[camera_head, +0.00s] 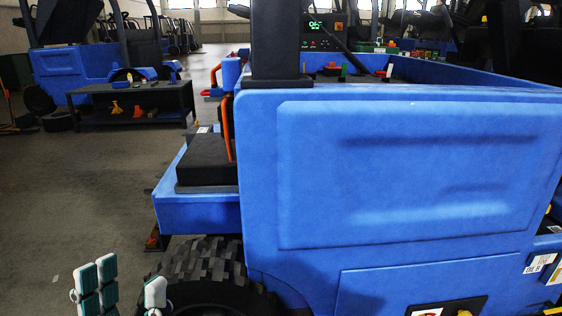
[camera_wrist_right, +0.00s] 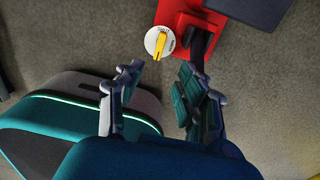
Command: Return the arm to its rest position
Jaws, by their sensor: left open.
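My left gripper (camera_head: 126,288) shows at the bottom left of the head view, with green finger pads and white-backed fingers. Its fingers stand apart with nothing seen between them, over the floor beside the black tyre (camera_head: 205,270) of a blue vehicle (camera_head: 400,170). My right gripper (camera_wrist_right: 158,76) shows in the right wrist view. Its fingers are apart and empty, with a white dial with a yellow knob (camera_wrist_right: 160,42) just beyond the tips. The dial sits beside a red block (camera_wrist_right: 183,14). I cannot tell whether the fingers touch anything. My right arm is not seen in the head view.
The blue vehicle's large side panel fills the right of the head view. A dark bench (camera_head: 135,98) with small coloured items stands at the back left. Grey floor (camera_head: 85,190) lies open between them. A black panel (camera_wrist_right: 255,10) is at the wrist view's top.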

